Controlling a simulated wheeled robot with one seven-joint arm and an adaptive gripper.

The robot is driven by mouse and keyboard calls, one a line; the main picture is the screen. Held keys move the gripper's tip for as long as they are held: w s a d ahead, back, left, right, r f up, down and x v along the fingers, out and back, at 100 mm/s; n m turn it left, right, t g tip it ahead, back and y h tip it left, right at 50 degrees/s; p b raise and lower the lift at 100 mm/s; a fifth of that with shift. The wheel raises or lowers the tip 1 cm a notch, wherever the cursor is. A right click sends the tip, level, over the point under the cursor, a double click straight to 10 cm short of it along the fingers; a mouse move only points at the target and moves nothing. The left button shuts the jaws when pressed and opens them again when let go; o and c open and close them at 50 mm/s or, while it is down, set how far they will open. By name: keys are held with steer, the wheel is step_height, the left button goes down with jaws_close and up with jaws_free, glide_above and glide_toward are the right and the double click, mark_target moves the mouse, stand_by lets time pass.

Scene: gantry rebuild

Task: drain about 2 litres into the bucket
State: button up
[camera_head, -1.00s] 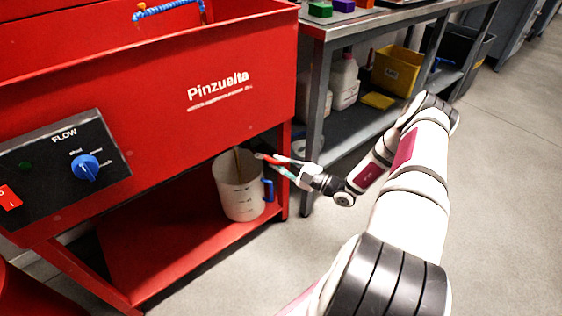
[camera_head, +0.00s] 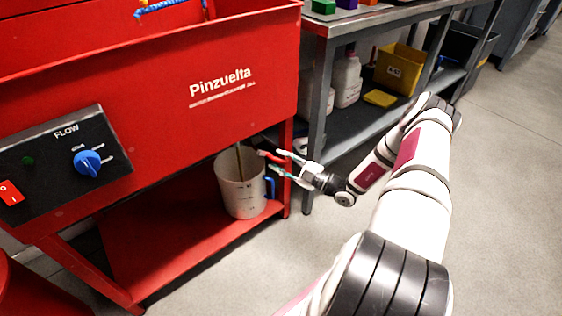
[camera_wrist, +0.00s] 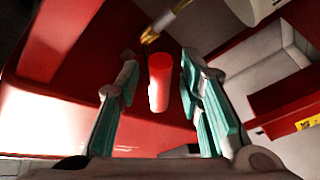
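A white bucket (camera_head: 241,195) with dark level marks and a blue handle (camera_head: 270,187) stands upright on the red lower shelf, under the red tank. A thin brownish line (camera_head: 239,158) runs down into its mouth; I cannot tell whether it is liquid or a pipe. The liquid level is not readable. A red lever (camera_head: 268,155) sticks out above the bucket's right side. My gripper (camera_head: 285,164) is open beside the lever's end. In the wrist view the red lever (camera_wrist: 159,84) lies between my gripper's two teal-padded fingers (camera_wrist: 163,95), with gaps on both sides.
The red tank (camera_head: 150,110) reads "Pinzuelta". Its FLOW panel (camera_head: 62,165) has a blue knob (camera_head: 87,162) and a red switch (camera_head: 10,193). A grey metal bench (camera_head: 345,25) with a white jug (camera_head: 348,82) and yellow bin (camera_head: 398,68) stands behind right. The floor at right is clear.

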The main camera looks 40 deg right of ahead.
steer(key=v, duration=1.2)
stand_by(6.8)
